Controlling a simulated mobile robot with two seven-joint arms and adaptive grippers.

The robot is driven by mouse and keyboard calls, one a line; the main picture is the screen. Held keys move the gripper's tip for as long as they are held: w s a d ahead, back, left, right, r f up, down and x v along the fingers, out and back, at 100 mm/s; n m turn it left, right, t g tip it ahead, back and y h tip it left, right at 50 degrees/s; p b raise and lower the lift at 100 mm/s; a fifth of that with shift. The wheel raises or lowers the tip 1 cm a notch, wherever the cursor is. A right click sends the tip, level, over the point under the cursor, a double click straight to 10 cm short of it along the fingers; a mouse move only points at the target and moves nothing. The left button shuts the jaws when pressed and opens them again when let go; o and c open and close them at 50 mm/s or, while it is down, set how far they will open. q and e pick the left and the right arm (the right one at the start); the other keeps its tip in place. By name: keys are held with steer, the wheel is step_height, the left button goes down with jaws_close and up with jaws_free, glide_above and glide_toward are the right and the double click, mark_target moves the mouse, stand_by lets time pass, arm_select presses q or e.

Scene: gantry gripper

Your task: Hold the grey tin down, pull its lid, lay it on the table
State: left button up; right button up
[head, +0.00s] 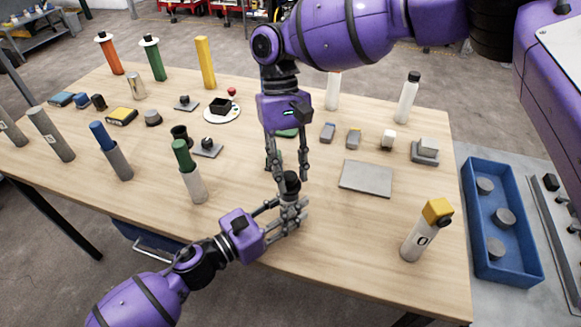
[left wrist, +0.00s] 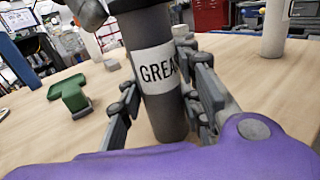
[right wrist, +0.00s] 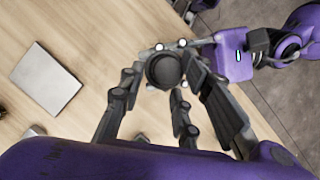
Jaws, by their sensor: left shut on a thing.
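The grey tin (left wrist: 160,90) stands upright on the table, with a white label reading "GREA…" in the left wrist view. Its dark round lid (right wrist: 164,70) is on top. My left gripper (head: 289,214) is shut around the tin's body from the side, hiding much of it in the head view. My right gripper (head: 289,176) points down from above, its fingers apart on either side of the lid. In the right wrist view the lid shows between the spread fingers, with gaps beside it.
A flat grey plate (head: 366,179) lies right of the tin. A yellow-capped bottle (head: 415,240) stands near the front right. A green-capped tube (head: 190,175) stands to the left. Bare table lies between the tin and the yellow-capped bottle. A blue bin (head: 512,250) is beyond the right edge.

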mark_target(292, 173)
steer(key=shift+d, duration=0.1)
steer(key=shift+c, duration=1.2)
steer(key=shift+r, duration=1.5)
arm_select(q)
steer(key=o, duration=1.3)
steer(key=shift+c, duration=0.2)
